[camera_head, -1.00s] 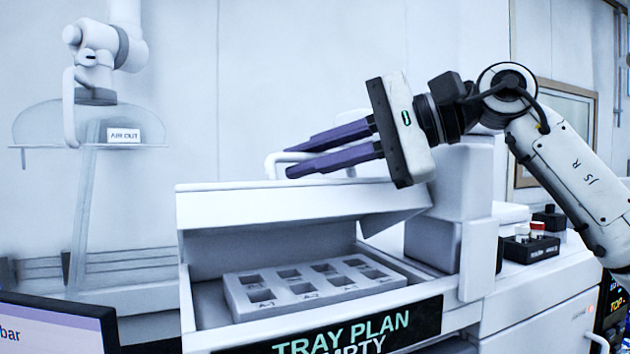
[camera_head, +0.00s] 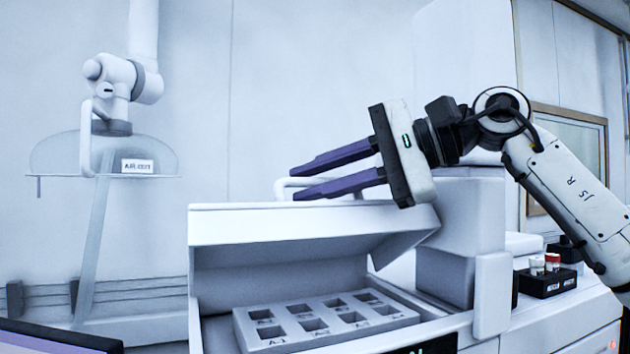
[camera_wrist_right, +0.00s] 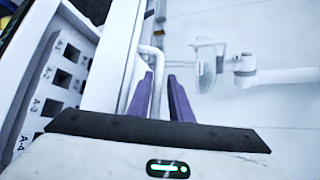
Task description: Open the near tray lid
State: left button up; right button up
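The near tray lid (camera_head: 300,226) is a white, box-edged cover, raised and tilted above its tray bay. A white bar handle (camera_head: 283,182) stands on its top. My right gripper (camera_head: 294,182), with two purple fingers, is just above the lid beside the handle. The fingers are apart with a clear gap, and I see nothing gripped between them. In the right wrist view the handle (camera_wrist_right: 156,55) runs close by the spread fingertips (camera_wrist_right: 160,77). Under the lid, the grey tray (camera_head: 290,345) shows empty square wells with labels. My left gripper is out of view.
A white column block (camera_head: 470,215) stands right of the lid. A black rack (camera_head: 547,283) with small capped vials is further right. A dark screen edge (camera_head: 60,335) is at bottom left. A clear hood (camera_head: 75,155) hangs at the back left.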

jog(key=b+v, duration=0.1)
jog(key=v, duration=0.9)
jog(key=shift+d+r, duration=0.1)
jog(key=shift+d, duration=0.05)
